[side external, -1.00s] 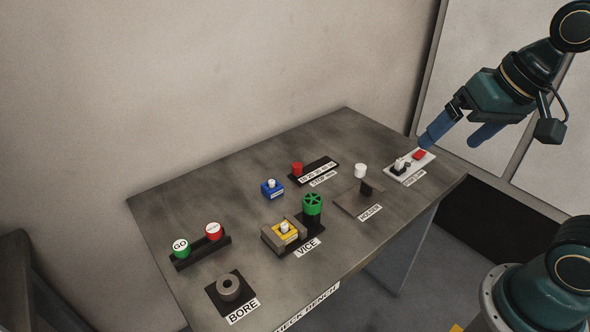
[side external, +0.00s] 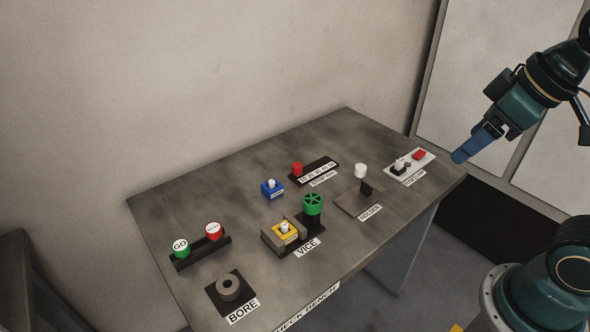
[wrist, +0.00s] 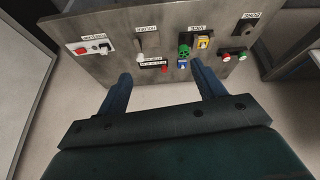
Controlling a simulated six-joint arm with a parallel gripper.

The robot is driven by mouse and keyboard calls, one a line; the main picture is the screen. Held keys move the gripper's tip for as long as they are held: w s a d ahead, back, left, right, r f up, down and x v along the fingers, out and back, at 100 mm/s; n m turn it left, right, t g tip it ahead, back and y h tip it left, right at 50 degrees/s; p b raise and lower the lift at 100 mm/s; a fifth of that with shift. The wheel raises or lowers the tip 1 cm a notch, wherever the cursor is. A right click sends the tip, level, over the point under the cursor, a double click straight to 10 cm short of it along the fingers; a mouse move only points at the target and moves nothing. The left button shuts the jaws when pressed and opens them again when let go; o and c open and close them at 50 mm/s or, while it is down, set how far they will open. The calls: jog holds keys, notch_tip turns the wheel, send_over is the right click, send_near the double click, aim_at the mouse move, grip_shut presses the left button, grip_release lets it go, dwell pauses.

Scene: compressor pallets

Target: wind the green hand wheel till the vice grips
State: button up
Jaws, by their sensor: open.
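The green hand wheel (side external: 313,202) stands upright on a dark post at the right of the vice (side external: 284,236), near the bench's front edge. Whether the jaws touch the block cannot be told. The wheel (wrist: 184,50) and the yellow block (wrist: 203,42) also show in the wrist view. My gripper (side external: 470,150) is in the air off the bench's right end, well away from the wheel. In the wrist view its blue fingers (wrist: 160,80) are apart with nothing between them.
On the bench (side external: 240,175) are a blue block (side external: 272,188), a red stop knob (side external: 297,169), a holder (side external: 352,200) with a white-topped post, a switch panel (side external: 409,167), GO and red buttons (side external: 213,231) and a bore ring (side external: 229,288). The wall is behind.

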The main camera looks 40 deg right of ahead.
jog(key=w+a+n+g, duration=0.1)
jog(key=w+a+n, duration=0.1)
jog(key=w+n, duration=0.45)
jog(key=n+g, duration=0.4)
jog(key=n, duration=0.7)
send_over(311, 200)
notch_tip(311, 200, down, 13)
jog(key=shift+f, duration=0.1)
jog(key=shift+f, duration=6.75)
jog(key=c, duration=1.1)
